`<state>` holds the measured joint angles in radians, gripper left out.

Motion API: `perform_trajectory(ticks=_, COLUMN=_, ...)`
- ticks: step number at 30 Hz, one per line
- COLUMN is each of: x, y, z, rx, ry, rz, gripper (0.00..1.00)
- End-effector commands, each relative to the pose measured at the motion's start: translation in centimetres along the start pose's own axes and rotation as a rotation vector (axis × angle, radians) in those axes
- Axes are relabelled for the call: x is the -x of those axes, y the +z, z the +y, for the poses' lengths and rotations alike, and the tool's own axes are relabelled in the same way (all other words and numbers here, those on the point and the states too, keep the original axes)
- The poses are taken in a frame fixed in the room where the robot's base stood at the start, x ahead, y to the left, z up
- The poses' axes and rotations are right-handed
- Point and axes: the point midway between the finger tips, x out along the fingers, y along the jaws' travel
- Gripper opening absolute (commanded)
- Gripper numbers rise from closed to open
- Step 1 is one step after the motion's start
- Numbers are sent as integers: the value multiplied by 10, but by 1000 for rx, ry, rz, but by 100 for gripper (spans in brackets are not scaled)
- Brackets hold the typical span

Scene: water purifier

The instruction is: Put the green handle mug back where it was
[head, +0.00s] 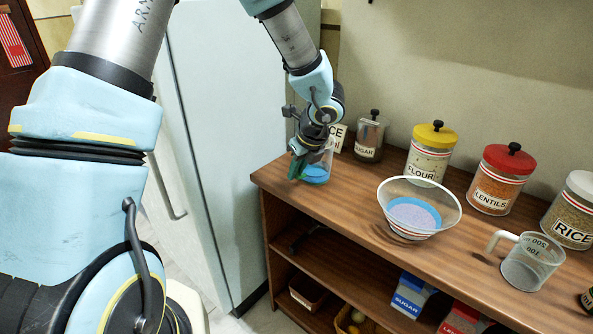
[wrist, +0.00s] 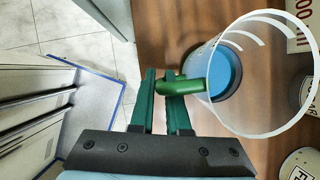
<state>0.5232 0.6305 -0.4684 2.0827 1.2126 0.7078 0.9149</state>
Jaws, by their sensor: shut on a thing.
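The green handle mug (wrist: 225,75) is a clear cup with a blue inside bottom and a green handle (wrist: 185,88). In the wrist view my gripper (wrist: 165,82) has its two green fingers shut on that handle. In the head view my gripper (head: 300,160) is at the left end of the wooden counter, and the mug (head: 316,174) shows just to its right. The mug looks upright, on or just above the counter top; I cannot tell whether it touches. My gripper hides part of the mug in the head view.
Behind the mug stand a sugar jar (head: 370,136) and a partly hidden rice label. A glass bowl (head: 425,211), flour (head: 431,154), lentils (head: 501,180) and rice (head: 571,212) jars and a measuring cup (head: 529,262) are to the right. A refrigerator (head: 226,130) stands left of the counter (head: 340,207).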

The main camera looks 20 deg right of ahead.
Motion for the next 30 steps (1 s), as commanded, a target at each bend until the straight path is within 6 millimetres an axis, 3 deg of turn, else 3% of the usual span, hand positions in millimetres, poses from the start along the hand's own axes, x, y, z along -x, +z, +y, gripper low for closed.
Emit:
perform_trajectory(ticks=11, x=-4, y=-2, z=0, rx=1, ry=-1, rz=-1, gripper=0)
perform_trajectory(ticks=12, x=-4, y=-2, z=0, rx=1, ry=-1, rz=0, gripper=16)
perform_trajectory(ticks=19, x=-3, y=-2, z=0, rx=1, ry=0, rz=0, gripper=42)
perform_trajectory(ticks=30, x=3, y=1, z=0, rx=2, ry=-1, rz=-1, gripper=44)
